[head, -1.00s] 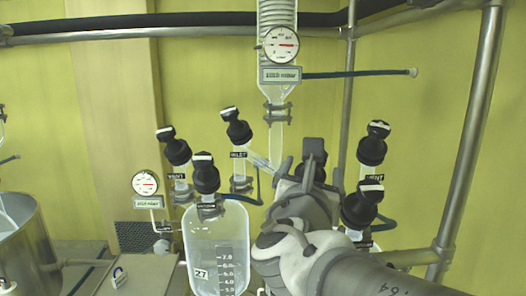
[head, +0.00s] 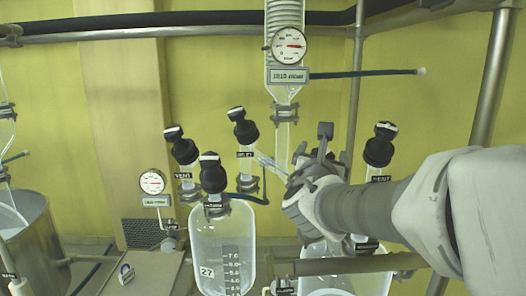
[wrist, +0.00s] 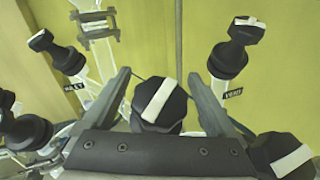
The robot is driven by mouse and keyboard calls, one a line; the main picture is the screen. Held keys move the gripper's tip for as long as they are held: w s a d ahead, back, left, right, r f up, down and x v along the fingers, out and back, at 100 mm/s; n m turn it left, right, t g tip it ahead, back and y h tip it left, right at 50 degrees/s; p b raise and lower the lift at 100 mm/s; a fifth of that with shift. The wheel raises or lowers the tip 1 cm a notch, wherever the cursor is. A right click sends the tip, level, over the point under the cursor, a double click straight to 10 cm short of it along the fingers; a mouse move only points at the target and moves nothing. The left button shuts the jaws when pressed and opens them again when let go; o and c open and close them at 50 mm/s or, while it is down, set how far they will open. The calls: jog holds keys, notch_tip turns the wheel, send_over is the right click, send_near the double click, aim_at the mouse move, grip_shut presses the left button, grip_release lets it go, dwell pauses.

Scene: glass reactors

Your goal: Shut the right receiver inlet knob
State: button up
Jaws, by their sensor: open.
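In the wrist view, a black knob (wrist: 160,106) with a white bar across its cap sits between the two fingers of my open gripper (wrist: 157,77). The bar runs steeply, leaning right at its top. A gap shows beside the knob, and its label is hidden. From its place among the right receiver's knobs, it appears to be the inlet knob. In the head view, my gripper (head: 316,152) is over the right receiver (head: 338,284) and mostly hides this knob. The right receiver's vent knob (head: 381,146) stands to the right, also in the wrist view (wrist: 232,52).
Another black knob (wrist: 283,157) is close at the lower right of my gripper. The left receiver (head: 222,240) carries vent (head: 182,147), inlet (head: 243,128) and front (head: 212,175) knobs. A glass column with a gauge (head: 288,45) hangs above. A metal pole (head: 490,75) stands at right.

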jog(key=shift+c, duration=0.4)
jog(key=c, duration=1.3)
jog(key=shift+m+h, duration=0.3)
jog(key=m+g+h, duration=0.1)
jog(key=m+g+h+p, duration=0.1)
jog(key=m+h, duration=0.1)
jog(key=m, duration=0.1)
jog(key=shift+s+d+g, duration=0.15)
jog(key=shift+d+g, duration=0.15)
jog(key=shift+g, duration=0.1)
jog(key=shift+s+d+f+m+g+h+p, duration=0.1)
jog(key=shift+m+g+h+p, duration=0.2)
jog(key=shift+m+g+h, duration=0.35)
jog(key=shift+s+d+f+m+g+h+p, duration=0.15)
jog(key=shift+m+g+h+p, duration=0.15)
jog(key=shift+m+g, duration=0.6)
jog(key=shift+s+d+m+g+h+p, duration=0.1)
jog(key=shift+m+g+h+p, duration=0.15)
jog(key=shift+m+g+h, duration=0.5)
jog(key=shift+m, duration=0.3)
jog(key=o, duration=1.4)
